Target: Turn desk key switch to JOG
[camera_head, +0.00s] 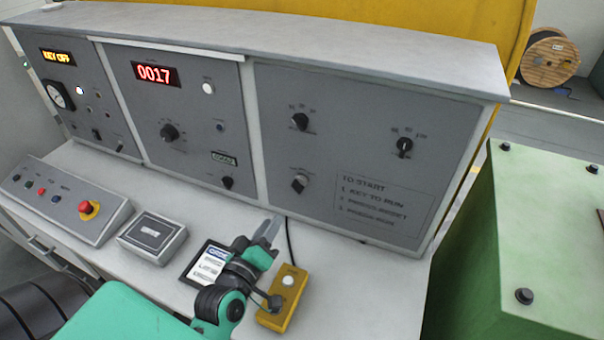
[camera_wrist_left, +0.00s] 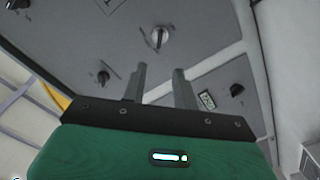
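The desk's right panel (camera_head: 350,150) carries a dark switch with a narrow upright handle (camera_head: 404,146), a black knob (camera_head: 300,121) and a pale-faced knob (camera_head: 299,184). Their small labels are unreadable, so I cannot tell for sure which is the key switch. An amber display (camera_head: 58,57) at far left reads KEY OFF. My left gripper (camera_head: 268,230) is over the desk top, in front of the panel and below the pale-faced knob, touching no switch. In the left wrist view its fingers (camera_wrist_left: 160,88) are apart and empty, with the pale-faced knob (camera_wrist_left: 159,37) beyond. My right gripper is not in view.
A yellow button box (camera_head: 284,298) with a cable and a dark tablet (camera_head: 205,264) lie close to my left gripper. A grey box (camera_head: 152,236) and a sloped console with a red stop button (camera_head: 88,209) stand left. A green cabinet (camera_head: 550,220) stands right.

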